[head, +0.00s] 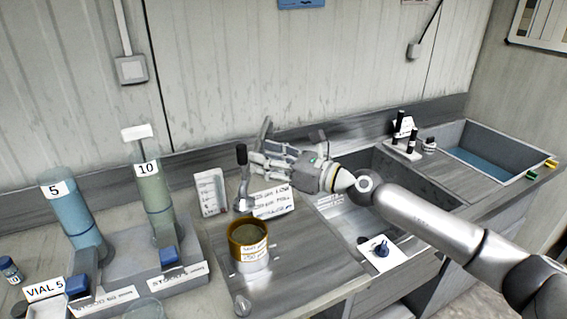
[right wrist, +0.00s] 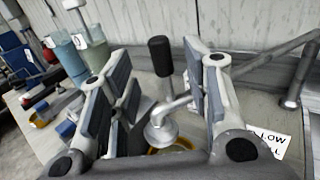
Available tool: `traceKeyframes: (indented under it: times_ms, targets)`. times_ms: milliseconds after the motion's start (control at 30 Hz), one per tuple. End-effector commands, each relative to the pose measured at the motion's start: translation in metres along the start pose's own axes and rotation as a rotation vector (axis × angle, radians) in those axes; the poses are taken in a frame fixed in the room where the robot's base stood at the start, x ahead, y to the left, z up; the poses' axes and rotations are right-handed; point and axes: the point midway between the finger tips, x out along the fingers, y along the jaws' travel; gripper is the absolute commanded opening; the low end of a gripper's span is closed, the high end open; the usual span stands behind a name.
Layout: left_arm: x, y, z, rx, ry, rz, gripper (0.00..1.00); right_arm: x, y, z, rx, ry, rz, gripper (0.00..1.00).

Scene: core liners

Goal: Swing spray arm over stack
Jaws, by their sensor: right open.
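The spray arm's black upright handle (head: 242,155) stands over a metal elbow and a round grey head in the head view. In the right wrist view the handle (right wrist: 160,55) stands between and beyond the fingers, with no clear contact. A grey bar (right wrist: 280,62) at the right there may belong to the arm; its link to the handle is hidden. The stack (head: 248,248), a brass and white cylinder with a label, stands in front of the spray head. My right gripper (head: 256,150) is open and empty beside the handle. My left gripper is not in view.
A card (head: 272,202) stands right of the handle, and another card (head: 211,193) left of it. Tall blue (head: 72,215) and green (head: 152,200) cylinders stand at left. A basin (head: 350,205) lies under my right arm.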

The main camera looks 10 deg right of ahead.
Motion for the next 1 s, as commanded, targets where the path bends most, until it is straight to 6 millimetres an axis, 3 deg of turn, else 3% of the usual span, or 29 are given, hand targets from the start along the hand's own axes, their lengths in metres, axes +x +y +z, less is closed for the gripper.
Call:
traceKeyframes:
  times_ms: [100, 300, 767, 867, 1000]
  targets:
    - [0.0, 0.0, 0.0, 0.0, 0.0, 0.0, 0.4, -0.022, 0.0, -0.001, -0.001, 0.003, -0.001, 0.44]
    - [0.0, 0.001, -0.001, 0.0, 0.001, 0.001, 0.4, -0.043, 0.0, 0.0, 0.0, 0.001, 0.0, 0.44]
    - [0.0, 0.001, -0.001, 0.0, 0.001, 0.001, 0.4, -0.045, 0.003, -0.001, 0.019, -0.01, 0.001, 0.44]
    - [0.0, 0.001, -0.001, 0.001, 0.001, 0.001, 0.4, -0.041, 0.014, -0.001, 0.116, -0.063, -0.006, 0.44]
    - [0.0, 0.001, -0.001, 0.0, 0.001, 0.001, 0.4, -0.04, 0.033, 0.0, 0.415, -0.212, -0.049, 0.44]
